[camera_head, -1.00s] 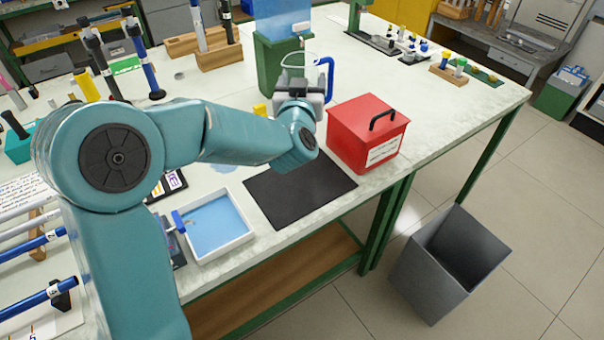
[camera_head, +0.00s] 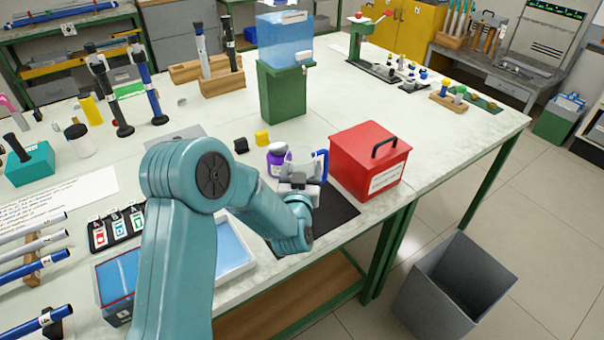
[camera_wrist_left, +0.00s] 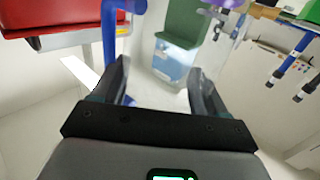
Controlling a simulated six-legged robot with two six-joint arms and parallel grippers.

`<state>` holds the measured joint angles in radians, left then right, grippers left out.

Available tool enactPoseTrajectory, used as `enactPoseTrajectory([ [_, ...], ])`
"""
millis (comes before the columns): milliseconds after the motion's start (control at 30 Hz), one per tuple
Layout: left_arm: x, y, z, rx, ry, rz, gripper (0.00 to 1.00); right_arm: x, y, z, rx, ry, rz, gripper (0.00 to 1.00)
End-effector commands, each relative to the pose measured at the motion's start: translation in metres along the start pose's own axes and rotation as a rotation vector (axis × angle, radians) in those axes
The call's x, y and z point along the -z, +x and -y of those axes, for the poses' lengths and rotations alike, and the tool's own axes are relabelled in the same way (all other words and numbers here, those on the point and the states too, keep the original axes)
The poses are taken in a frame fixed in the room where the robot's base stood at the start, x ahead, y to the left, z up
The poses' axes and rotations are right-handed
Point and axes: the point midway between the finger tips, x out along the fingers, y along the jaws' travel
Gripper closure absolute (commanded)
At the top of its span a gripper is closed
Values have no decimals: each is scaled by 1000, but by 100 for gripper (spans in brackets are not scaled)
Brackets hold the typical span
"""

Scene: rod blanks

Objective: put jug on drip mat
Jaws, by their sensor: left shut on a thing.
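The clear jug (camera_head: 303,163) with a blue handle (camera_head: 322,166) is held by my left gripper (camera_head: 299,184). The blue handle also shows in the left wrist view (camera_wrist_left: 110,38), beside the fingers. The jug's clear body is hard to make out there. The black drip mat (camera_head: 340,208) lies flat near the table's front edge, partly covered by my arm and gripper. The jug appears at the mat's far side in the head view; whether its base touches anything is hidden. My right gripper is not in view.
A red box (camera_head: 360,165) with a black handle stands right of the mat. A purple-lidded jar (camera_head: 277,158) is close left of the jug. A water tank on a green stand (camera_head: 284,95) is behind. A white-rimmed blue tray (camera_head: 236,258) is left of the mat.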

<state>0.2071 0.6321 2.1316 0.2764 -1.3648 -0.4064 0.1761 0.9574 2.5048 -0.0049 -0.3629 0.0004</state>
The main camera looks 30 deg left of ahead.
Motion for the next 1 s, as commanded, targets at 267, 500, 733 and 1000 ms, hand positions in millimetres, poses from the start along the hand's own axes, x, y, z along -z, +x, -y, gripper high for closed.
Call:
enactPoseTrajectory([
  [267,-17,2,0,0,-1,-2,66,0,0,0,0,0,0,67],
  [500,-20,2,0,0,-1,-1,66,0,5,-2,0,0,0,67],
  [733,-19,2,0,0,-1,-1,1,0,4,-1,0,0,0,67],
  [1000,-15,0,0,-1,0,0,1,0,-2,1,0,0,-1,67],
])
